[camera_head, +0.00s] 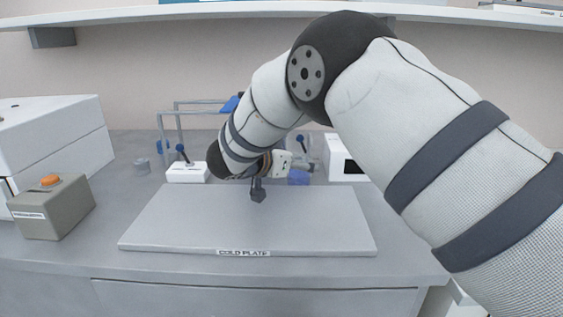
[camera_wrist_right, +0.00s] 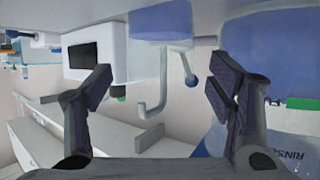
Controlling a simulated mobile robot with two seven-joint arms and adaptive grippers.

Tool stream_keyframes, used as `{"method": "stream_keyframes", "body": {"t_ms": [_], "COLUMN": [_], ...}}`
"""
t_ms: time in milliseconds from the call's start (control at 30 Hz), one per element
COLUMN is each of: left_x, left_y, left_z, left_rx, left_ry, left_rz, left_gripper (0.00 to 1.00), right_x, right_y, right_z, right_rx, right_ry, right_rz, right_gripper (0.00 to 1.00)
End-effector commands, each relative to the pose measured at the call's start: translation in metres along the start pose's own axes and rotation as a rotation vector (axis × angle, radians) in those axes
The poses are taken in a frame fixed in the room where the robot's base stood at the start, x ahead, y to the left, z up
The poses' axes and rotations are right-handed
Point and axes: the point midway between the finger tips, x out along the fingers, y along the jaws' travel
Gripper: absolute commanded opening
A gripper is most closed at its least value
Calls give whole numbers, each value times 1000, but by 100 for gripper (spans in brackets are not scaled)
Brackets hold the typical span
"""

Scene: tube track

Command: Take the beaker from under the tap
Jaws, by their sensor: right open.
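My right arm crosses the head view from the right, and its gripper (camera_head: 259,188) shows small and dark above the back of the cold plate, partly hidden by the wrist. In the right wrist view the two dark fingers of my right gripper (camera_wrist_right: 160,92) stand wide apart with nothing gripped between them. A blue object (camera_head: 298,177), perhaps the beaker, sits just right of the gripper beneath a small tap with a blue lever (camera_head: 302,143). I cannot tell its shape clearly. In the wrist view a blue body (camera_wrist_right: 160,22) shows above a grey bent pipe (camera_wrist_right: 153,100). My left gripper is not in view.
The grey cold plate (camera_head: 190,225) is bare. A box with an orange button (camera_head: 52,205) is at left. A white box (camera_head: 347,160) stands right of the tap.

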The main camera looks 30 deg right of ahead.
Motion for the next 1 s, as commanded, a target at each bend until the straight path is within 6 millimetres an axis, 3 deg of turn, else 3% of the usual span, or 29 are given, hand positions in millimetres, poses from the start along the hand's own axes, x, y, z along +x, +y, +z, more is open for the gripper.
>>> {"method": "stream_keyframes", "body": {"t_ms": [200, 500, 733, 1000], "left_x": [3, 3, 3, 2], "left_y": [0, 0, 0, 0], "left_z": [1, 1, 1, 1], "left_rx": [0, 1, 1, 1], "left_ry": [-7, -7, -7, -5], "left_rz": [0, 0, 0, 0], "left_gripper": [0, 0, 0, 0], "right_x": [21, 23, 23, 23], "right_y": [0, 0, 0, 0], "right_z": [1, 0, 0, 0], "right_rx": [-2, -1, 0, 0], "right_ry": [-1, 0, -1, -1], "right_rz": [-1, -1, -1, -1], "right_gripper": [76, 76, 26, 23]}}
